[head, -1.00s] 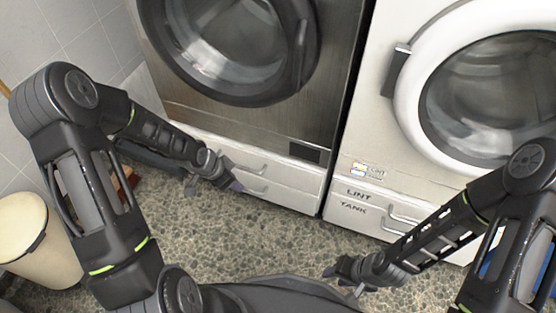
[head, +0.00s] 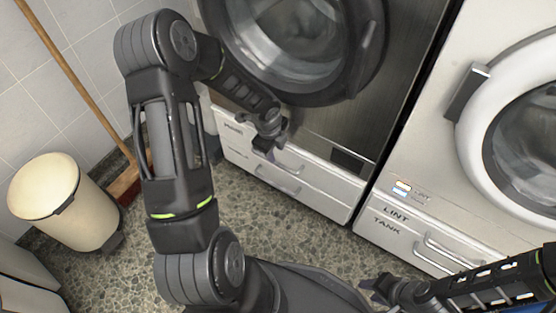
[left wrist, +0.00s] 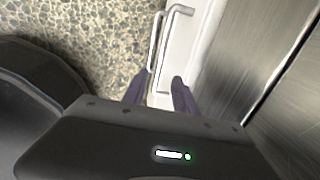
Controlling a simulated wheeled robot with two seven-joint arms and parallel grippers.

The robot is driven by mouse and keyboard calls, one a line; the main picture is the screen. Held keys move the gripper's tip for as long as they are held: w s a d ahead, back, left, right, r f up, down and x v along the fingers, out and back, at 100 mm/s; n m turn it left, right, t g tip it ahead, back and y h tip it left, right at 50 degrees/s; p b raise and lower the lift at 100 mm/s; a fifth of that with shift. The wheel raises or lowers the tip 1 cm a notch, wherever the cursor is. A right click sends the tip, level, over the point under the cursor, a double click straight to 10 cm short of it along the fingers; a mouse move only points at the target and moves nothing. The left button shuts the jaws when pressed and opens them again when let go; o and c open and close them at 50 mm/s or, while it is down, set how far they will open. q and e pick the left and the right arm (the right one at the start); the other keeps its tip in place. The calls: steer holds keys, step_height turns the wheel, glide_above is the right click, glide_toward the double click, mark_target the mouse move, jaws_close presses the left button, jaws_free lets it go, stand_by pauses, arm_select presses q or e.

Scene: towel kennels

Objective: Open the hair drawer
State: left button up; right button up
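Two white drawers sit one above the other under the dark steel machine in the head view. The upper drawer (head: 318,170) and lower drawer (head: 312,198) each have a bar handle and look shut. Their small labels at the left are too blurred to read, so I cannot tell which is the hair drawer. My left gripper (head: 268,150) is in front of the upper drawer, close to its handle (head: 291,166). In the left wrist view its fingers (left wrist: 158,95) are apart, with the bar handles (left wrist: 166,45) just beyond them. My right gripper (head: 378,290) is low at the right; its opening is unclear.
The white machine (head: 420,150) at the right has drawers marked LINT and TANK, with handles (head: 440,252). A cream bin (head: 75,218) and a broom (head: 75,75) stand by the tiled wall at the left. Speckled floor (head: 290,235) lies open before the machines.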

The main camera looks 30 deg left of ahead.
mark_target(278, 163)
arm_select(q)
steer(key=f+b, duration=0.1)
steer(key=f, duration=0.1)
steer(key=w+f+b, duration=0.1)
steer(key=f, duration=0.2)
steer(key=f+b, duration=0.1)
steer(key=f, duration=0.1)
steer(key=shift+w+f, duration=0.2)
steer(key=shift+f, duration=0.1)
jaws_close()
stand_by(1.2)
